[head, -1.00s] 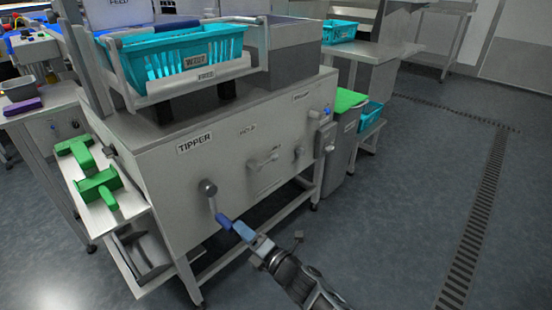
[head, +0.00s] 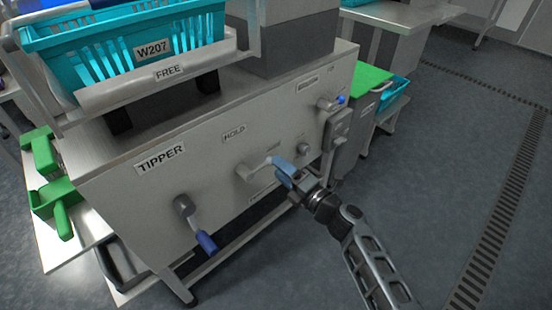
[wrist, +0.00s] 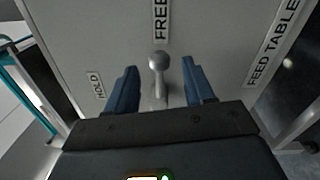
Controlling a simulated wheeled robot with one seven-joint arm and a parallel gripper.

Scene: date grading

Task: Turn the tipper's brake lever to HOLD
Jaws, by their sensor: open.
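The tipper (head: 225,165) is a grey cabinet with a TIPPER label (head: 160,158). Its brake lever (head: 258,167) sits in the middle of the front panel and points right, toward the FREE label (wrist: 161,20). The HOLD label (head: 234,133) is above the lever's pivot; it also shows at left in the wrist view (wrist: 96,85). My gripper (head: 279,170) is at the lever's outer end. In the wrist view my gripper (wrist: 160,80) is open, its blue fingers on either side of the lever's round knob (wrist: 159,61), with gaps visible. The lever's lower part is partly hidden.
A crank with a dark blue handle (head: 206,242) sticks out at the panel's lower left. A teal crate (head: 130,45) rests on the tipper's cradle above. A blue-tipped knob (head: 340,100) and a grey box (head: 336,130) are at the right. Floor to the right is clear.

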